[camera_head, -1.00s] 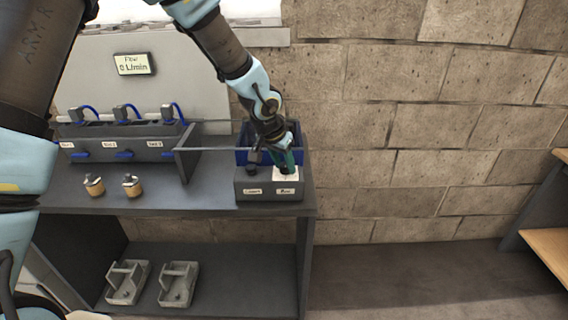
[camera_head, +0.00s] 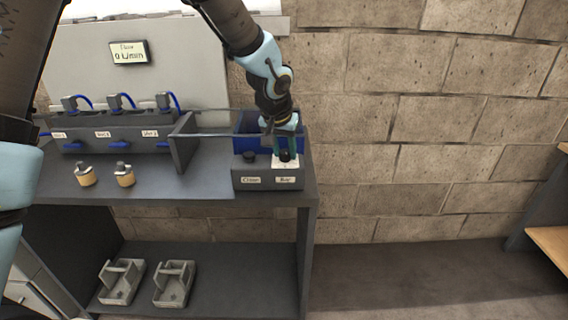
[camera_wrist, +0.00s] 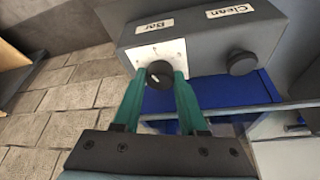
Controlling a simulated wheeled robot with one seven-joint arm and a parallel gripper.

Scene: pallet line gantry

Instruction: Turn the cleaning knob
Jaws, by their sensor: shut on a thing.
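A dark grey control box (camera_head: 241,180) on the bench bears two black knobs labelled "Clean" and "Bar". The Clean knob (camera_head: 249,157) is at the left and stands free; it also shows in the wrist view (camera_wrist: 241,62). The Bar knob (camera_wrist: 159,75) sits on a white dial plate with marks and has a pale pointer line. My gripper (camera_head: 287,154), with green fingers, reaches down over the Bar side. In the wrist view its fingers (camera_wrist: 160,82) are closed on the Bar knob, one on each side.
A blue bin (camera_head: 243,146) stands right behind the box. A valve rack (camera_head: 108,144) with blue levers is to the left, with two small tan-based pieces (camera_head: 124,175) before it. A display (camera_head: 129,52) reads 0 L/min. The bench front is mostly clear.

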